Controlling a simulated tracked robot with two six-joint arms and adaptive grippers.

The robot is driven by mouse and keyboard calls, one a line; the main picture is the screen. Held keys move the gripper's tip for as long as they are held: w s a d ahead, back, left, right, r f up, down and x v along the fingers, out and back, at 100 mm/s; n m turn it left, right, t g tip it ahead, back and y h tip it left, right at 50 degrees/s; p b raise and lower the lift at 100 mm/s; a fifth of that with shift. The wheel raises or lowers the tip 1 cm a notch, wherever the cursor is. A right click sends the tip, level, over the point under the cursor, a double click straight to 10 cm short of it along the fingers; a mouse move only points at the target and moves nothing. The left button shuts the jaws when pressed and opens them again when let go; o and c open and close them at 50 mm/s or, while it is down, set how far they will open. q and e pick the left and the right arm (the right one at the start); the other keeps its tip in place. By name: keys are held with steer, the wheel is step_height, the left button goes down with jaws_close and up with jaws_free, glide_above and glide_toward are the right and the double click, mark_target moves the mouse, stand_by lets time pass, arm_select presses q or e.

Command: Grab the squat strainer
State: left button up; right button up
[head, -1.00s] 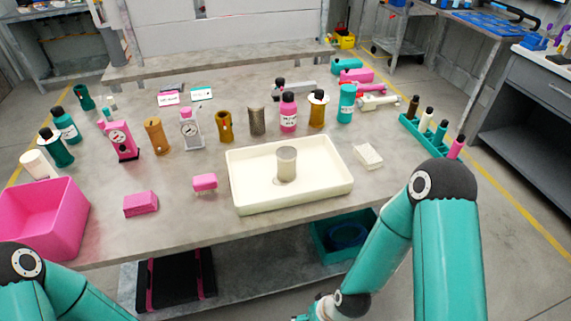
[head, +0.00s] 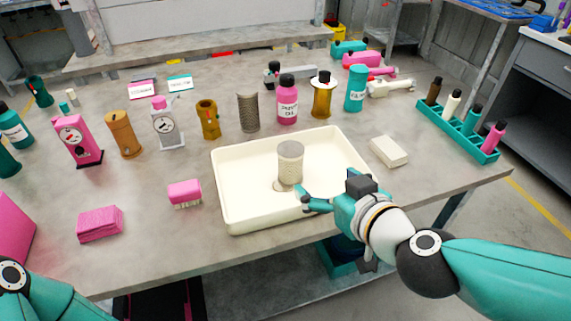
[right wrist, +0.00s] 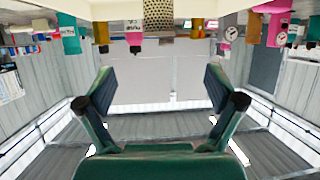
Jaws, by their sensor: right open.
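The squat strainer, a short beige-grey mesh cylinder (head: 290,163), stands upright in the cream tray (head: 232,222) near its middle. My right gripper (head: 306,199) is open and empty at the tray's front right, with its fingertips pointing left, just in front of and to the right of the strainer's base. In the right wrist view, which is upside down, my two open fingers (right wrist: 160,92) stand wide apart. A perforated cylinder (right wrist: 158,16) is cut off by the top edge there; I cannot tell which strainer it is. My left gripper is out of view.
A taller grey mesh cylinder (head: 248,112) and a pink bottle (head: 287,103) stand behind the tray. A pale block (head: 389,152) lies to the tray's right. A pink brush (head: 185,193) lies to its left. A teal rack (head: 458,130) stands at the right edge.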

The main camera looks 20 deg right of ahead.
mark_target(296, 157)
steer(key=x, duration=1)
steer(key=shift+a+f, duration=0.1)
steer(key=shift+a, duration=0.05)
steer(key=shift+r+x, duration=0.2)
steer(key=shift+x, duration=1.45)
steer(key=shift+r+x, duration=0.2)
steer(key=shift+x, duration=1.45)
steer(key=shift+w, duration=0.15)
steer(key=c, duration=1.3)
steer(key=shift+r, duration=0.1)
